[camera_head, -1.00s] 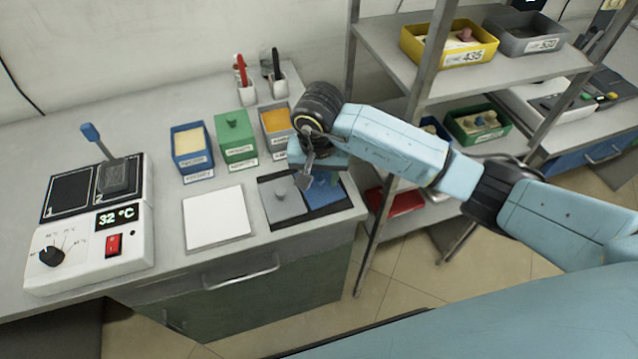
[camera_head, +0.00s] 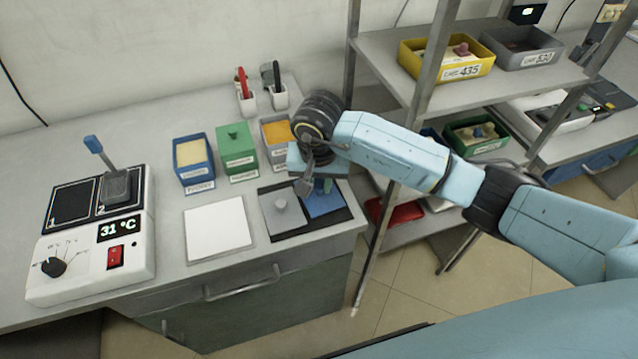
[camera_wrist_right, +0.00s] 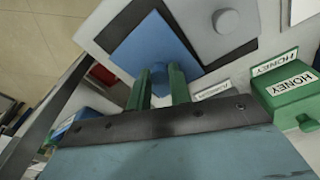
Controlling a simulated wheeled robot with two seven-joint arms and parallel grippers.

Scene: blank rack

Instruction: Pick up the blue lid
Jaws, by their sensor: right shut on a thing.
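The blue lid (camera_head: 324,203) lies flat on a dark mat (camera_head: 290,232) at the right end of the counter, beside a grey lid (camera_head: 283,211). In the right wrist view, the blue lid (camera_wrist_right: 160,50) shows as a square plate with a round knob (camera_wrist_right: 158,70). My right gripper (camera_head: 318,187) is above the blue lid. Its green fingers (camera_wrist_right: 164,82) are closed on the knob, one on each side. In the head view my wrist hides part of the lid. My left gripper is not in view.
Blue, green and grey labelled containers (camera_head: 193,162) (camera_head: 237,150) (camera_head: 276,140) stand behind the mat. A white square plate (camera_head: 218,226) lies left of it. A hot plate device (camera_head: 92,240) stands at the left. A shelf rack (camera_head: 415,90) stands close on the right.

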